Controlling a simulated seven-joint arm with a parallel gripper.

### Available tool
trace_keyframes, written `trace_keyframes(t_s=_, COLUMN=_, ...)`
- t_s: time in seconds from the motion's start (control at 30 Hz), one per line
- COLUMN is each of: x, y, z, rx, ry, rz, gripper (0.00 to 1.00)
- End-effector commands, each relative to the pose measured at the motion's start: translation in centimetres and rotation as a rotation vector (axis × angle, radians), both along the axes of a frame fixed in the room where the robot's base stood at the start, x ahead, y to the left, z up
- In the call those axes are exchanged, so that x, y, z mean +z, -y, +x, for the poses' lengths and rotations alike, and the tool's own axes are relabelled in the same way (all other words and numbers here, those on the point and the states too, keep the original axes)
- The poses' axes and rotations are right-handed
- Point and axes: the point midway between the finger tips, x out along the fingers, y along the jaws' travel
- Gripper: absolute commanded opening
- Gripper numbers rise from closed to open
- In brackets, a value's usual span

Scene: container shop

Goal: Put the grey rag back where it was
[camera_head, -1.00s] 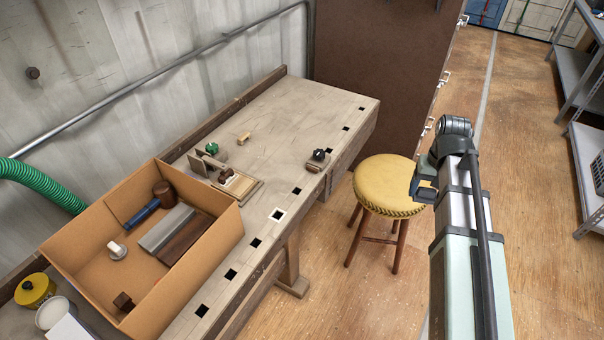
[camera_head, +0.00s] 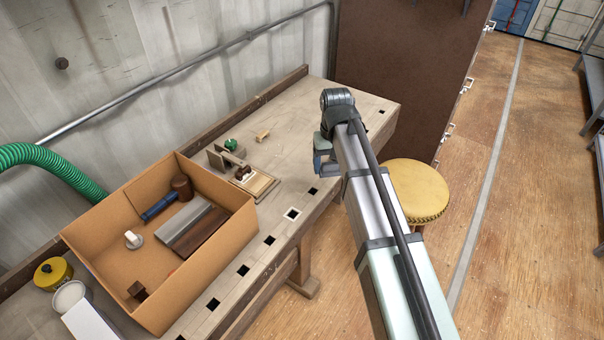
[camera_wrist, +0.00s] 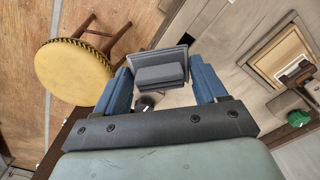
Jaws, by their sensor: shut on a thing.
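In the head view my gripper (camera_head: 322,155) is partly hidden by my own arm and hangs over the right part of the workbench (camera_head: 285,110); the rag cannot be made out there.
A cardboard box (camera_head: 222,248) with a mallet (camera_head: 181,187) and flat slabs stands on the bench. A wooden board with tools (camera_head: 252,183), a green-topped item (camera_head: 232,145) and a small wooden block (camera_head: 263,135) lie beyond it. A yellow stool (camera_head: 418,190) stands at the right.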

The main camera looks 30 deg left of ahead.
Motion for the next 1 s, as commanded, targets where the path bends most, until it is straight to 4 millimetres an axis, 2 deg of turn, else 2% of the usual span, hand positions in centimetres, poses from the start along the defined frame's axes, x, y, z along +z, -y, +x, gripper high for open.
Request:
trace_keyframes(t_s=0.03, x=0.2, y=-2.2, z=-0.3, rx=0.023, ry=0.0, rz=0.0, gripper=0.43)
trace_keyframes(t_s=0.2, x=0.7, y=-7.4, z=-0.9, rx=0.072, ry=-0.001, rz=0.002, gripper=0.43)
trace_keyframes(t_s=0.4, x=1.2, y=-10.4, z=1.4, rx=0.062, ry=-0.003, rz=0.003, gripper=0.43)
trace_keyframes(t_s=0.67, x=1.0, y=-11.2, z=2.1, rx=0.035, ry=-0.006, rz=0.004, gripper=0.43)
trace_keyframes(t_s=0.77, x=0.0, y=-11.1, z=2.1, rx=0.028, ry=-0.006, rz=0.004, gripper=0.43)
trace_keyframes(t_s=1.0, x=-3.8, y=-11.1, z=2.1, rx=0.028, ry=-0.006, rz=0.004, gripper=0.43)
